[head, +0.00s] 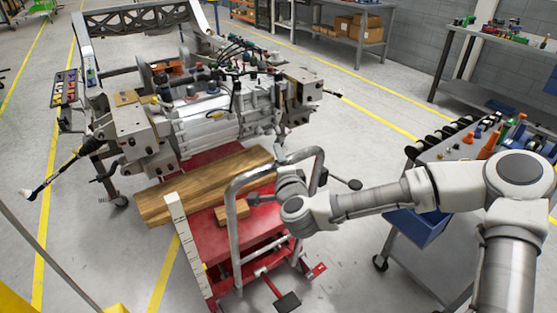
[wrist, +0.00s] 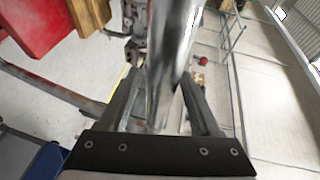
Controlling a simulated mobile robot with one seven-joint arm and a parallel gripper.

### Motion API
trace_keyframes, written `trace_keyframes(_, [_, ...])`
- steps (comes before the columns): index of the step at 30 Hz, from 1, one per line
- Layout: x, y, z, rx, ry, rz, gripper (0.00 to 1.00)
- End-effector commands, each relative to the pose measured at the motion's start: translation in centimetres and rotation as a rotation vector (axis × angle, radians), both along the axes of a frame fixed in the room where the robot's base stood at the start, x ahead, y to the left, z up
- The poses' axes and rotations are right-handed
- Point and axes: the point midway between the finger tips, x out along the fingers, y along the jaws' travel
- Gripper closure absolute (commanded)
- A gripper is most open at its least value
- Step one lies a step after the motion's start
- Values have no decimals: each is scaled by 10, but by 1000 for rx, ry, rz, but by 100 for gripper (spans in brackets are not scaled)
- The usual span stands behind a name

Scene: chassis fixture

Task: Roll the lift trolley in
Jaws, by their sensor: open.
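The red lift trolley (head: 212,243) stands on the floor at the front of the chassis fixture (head: 205,128), with its deck end close to or under it. Its grey tube handle (head: 234,222) rises toward me. My gripper (head: 284,176) is at the upper right of this handle. In the wrist view, the handle tube (wrist: 168,60) runs between the fingers of my gripper (wrist: 163,95), which are apart on either side of it. I cannot tell whether either finger touches it. A corner of the red trolley (wrist: 35,25) shows at upper left there.
A wooden plank (head: 165,203) lies across the trolley. A tool cart (head: 432,235) with a blue bin (head: 418,226) stands at the right, beside my arm. Benches (head: 345,35) line the back. Yellow lines (head: 165,272) mark the floor. Clear floor lies between trolley and cart.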

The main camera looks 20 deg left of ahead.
Motion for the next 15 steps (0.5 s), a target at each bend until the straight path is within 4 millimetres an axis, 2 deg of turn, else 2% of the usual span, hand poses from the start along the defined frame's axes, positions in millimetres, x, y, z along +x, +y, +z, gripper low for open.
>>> trace_keyframes(6, [10,5,-2,0,1,0,36])
trace_keyframes(13, [10,5,-2,0,0,0,36])
trace_keyframes(14, [10,5,-2,0,0,0,38])
trace_keyframes(15, [10,5,-2,0,0,0,45])
